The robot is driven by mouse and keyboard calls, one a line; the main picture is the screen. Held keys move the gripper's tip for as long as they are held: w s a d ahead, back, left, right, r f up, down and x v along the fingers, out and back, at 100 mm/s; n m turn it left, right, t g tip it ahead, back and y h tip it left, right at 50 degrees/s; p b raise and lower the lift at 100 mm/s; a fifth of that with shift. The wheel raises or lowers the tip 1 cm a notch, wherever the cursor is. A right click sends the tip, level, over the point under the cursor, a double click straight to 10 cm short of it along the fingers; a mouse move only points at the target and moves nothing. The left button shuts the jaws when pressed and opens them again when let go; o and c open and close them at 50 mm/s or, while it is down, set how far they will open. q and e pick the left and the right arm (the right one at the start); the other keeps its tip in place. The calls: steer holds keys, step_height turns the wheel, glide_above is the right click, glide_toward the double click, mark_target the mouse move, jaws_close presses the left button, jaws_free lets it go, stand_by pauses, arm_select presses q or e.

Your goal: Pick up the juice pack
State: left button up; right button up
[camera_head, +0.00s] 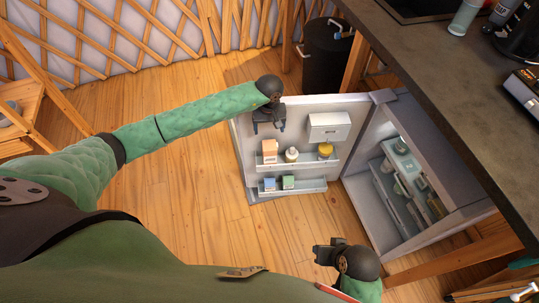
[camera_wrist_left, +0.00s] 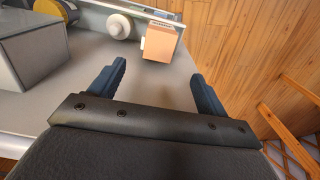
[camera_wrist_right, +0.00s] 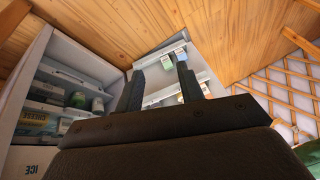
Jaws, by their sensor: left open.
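An orange carton with a pale top, which looks like the juice pack (camera_head: 269,150), stands at the left end of the upper shelf on the open fridge door. In the left wrist view, the juice pack (camera_wrist_left: 160,43) is ahead of the fingertips, roughly midway between them and apart from them. My left gripper (camera_head: 268,130) is open and empty in front of the door, just above the carton in the head view. My right gripper (camera_head: 318,254) is apart from the door, low in the head view; its fingers (camera_wrist_right: 160,78) are spread with nothing held.
A white bottle (camera_head: 291,154) and a yellow-topped container (camera_head: 325,149) share the shelf. Small blue and green packs (camera_head: 288,182) stand on the lower shelf. A grey box (camera_head: 329,126) juts from the door above. The fridge (camera_head: 375,134) is open beneath a dark counter (camera_head: 455,75).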

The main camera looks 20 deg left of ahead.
arm_select(q)
steer(key=p, duration=0.1)
glide_above(270, 145)
step_height(270, 145, down, 6)
steer(key=shift+s+a+r, duration=0.1)
steer(key=shift+f, duration=0.8)
step_height(270, 145, down, 5)
steer(key=shift+f+p, duration=0.1)
steer(key=shift+p, duration=0.55)
steer(key=shift+f, duration=0.2)
arm_select(e)
steer(key=shift+g+h, duration=0.4)
steer(key=shift+h, duration=0.1)
steer(key=d+r, duration=0.1)
steer(key=r, duration=0.1)
steer(key=s+d+r, duration=0.1)
steer(key=d+r, duration=0.1)
steer(key=shift+d+r, duration=0.1)
steer(key=shift+d, duration=0.15)
